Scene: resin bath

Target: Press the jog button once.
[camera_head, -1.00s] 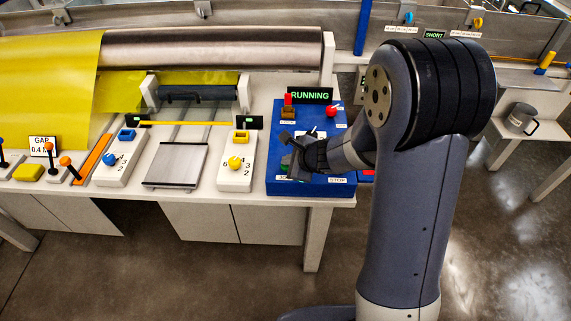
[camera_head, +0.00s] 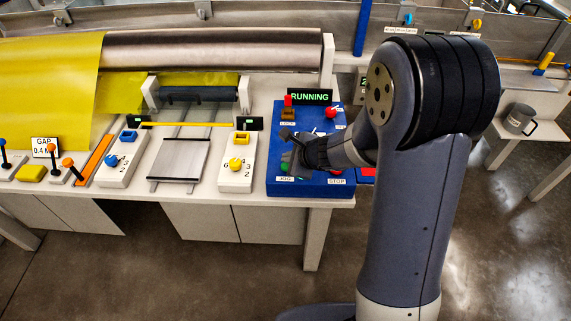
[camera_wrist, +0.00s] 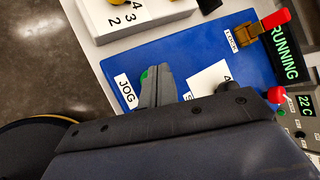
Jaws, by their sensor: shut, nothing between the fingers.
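The blue control box (camera_head: 310,188) stands at the right end of the bench. Its green jog button (camera_head: 285,168) is at the front left above the JOG label (camera_head: 285,179). In the wrist view a sliver of the green button (camera_wrist: 144,75) shows beside my fingertips, near the JOG label (camera_wrist: 125,90). My gripper (camera_head: 295,160) is shut and empty, its fingers over the front left of the box. My fingers (camera_wrist: 157,72) partly hide the button; I cannot tell whether they touch it. The sign (camera_head: 310,96) reads RUNNING.
A red button (camera_head: 337,172) sits above the STOP label. A red-handled LOCK switch (camera_head: 288,104) and a red knob (camera_head: 331,112) are at the back of the box. A white block with a yellow knob (camera_head: 235,163) stands to the left, beside a grey sliding plate (camera_head: 177,160).

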